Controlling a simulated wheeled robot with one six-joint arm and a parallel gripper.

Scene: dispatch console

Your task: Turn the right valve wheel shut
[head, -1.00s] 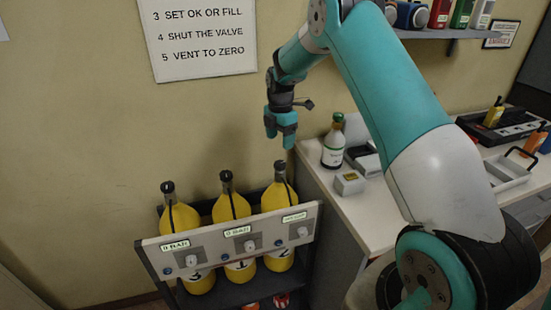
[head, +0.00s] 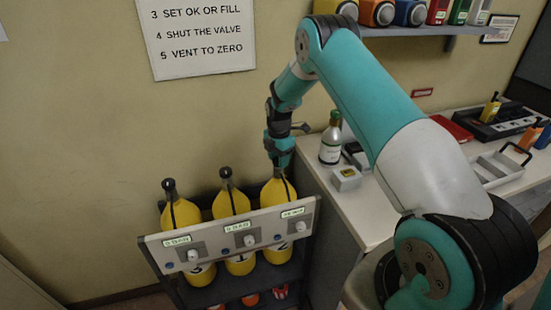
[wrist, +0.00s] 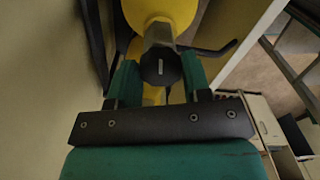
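The right valve wheel (wrist: 160,66) is a dark, round knob with a pale mark on its face. It tops the neck of the right yellow bottle (head: 279,193) in the rack. My gripper (head: 281,166) points down over that bottle, and in the head view it hides the wheel. In the wrist view my gripper (wrist: 161,78) has its two green fingers apart, one on each side of the wheel. The gaps beside the wheel are very small, and contact is not clear.
Two more yellow bottles, the middle one (head: 231,204) and the left one (head: 180,216), stand beside it behind a grey panel (head: 210,239) with knobs. A counter (head: 372,210) to the right carries a dark bottle (head: 331,140) and a small box (head: 346,179).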

